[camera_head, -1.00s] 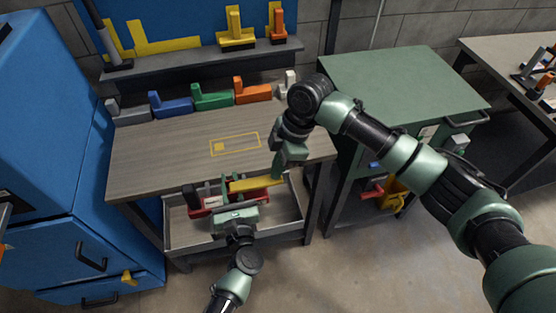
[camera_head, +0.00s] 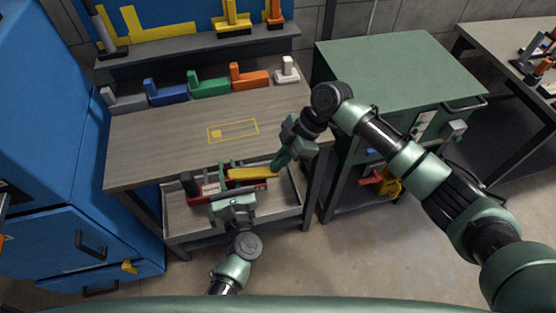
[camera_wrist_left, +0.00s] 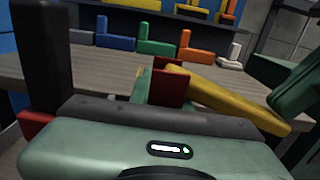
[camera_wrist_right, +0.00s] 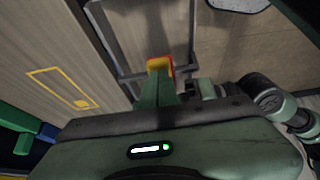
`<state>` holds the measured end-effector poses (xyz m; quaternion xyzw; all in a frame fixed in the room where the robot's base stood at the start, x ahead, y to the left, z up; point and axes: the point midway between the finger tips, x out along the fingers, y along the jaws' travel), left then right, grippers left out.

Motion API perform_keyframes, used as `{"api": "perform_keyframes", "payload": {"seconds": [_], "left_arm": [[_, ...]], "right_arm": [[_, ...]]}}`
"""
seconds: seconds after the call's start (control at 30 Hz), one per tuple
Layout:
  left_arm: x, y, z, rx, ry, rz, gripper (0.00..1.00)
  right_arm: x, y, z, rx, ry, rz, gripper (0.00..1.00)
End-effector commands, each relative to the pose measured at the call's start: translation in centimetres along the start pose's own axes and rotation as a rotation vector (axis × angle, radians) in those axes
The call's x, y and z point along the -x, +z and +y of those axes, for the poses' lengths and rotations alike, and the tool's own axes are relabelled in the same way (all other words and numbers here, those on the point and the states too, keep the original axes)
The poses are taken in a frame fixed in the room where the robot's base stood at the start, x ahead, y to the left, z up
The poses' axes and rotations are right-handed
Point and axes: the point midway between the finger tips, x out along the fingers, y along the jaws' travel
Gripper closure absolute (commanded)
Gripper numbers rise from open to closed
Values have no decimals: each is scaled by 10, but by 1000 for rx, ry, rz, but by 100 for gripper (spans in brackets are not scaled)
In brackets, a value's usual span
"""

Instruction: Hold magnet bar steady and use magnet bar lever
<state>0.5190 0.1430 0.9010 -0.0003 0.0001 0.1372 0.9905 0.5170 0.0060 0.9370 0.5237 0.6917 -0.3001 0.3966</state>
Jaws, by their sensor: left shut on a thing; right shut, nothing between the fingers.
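The magnet bar (camera_head: 253,186) is a red bar with a dark upright post (camera_head: 187,184) at its left end and a yellow lever (camera_head: 252,174) along its top. It is just in front of the bench's front edge, above the grey tray. My left gripper (camera_head: 226,178) is shut on the red bar; in the left wrist view a red plate (camera_wrist_left: 172,82) stands by its fingers. My right gripper (camera_head: 277,167) is shut and empty, its tips at the lever's right end. In the right wrist view the lever's end (camera_wrist_right: 159,63) shows at the fingertips; contact is unclear.
The wooden bench top (camera_head: 160,145) is clear, with a yellow outline (camera_head: 233,131) on it. Several coloured L-shaped blocks (camera_head: 208,86) line its back. The grey tray (camera_head: 288,207) lies under the bar. A blue cabinet (camera_head: 40,170) stands left, a green cart (camera_head: 385,65) right.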

Motion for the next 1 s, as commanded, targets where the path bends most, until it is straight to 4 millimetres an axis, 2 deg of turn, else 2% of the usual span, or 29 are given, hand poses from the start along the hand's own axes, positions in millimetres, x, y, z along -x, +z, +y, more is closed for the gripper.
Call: {"api": "perform_keyframes", "payload": {"seconds": [0.33,0.7,1.0], "left_arm": [[0,1,-1,2,-2,-1,100],[0,1,-2,2,-3,-1,100],[0,1,-2,2,-3,-1,100]], "right_arm": [[0,0,0,-1,-1,-1,100],[12,-8,0,0,-1,0,100],[13,-9,0,0,-2,0,100]]}}
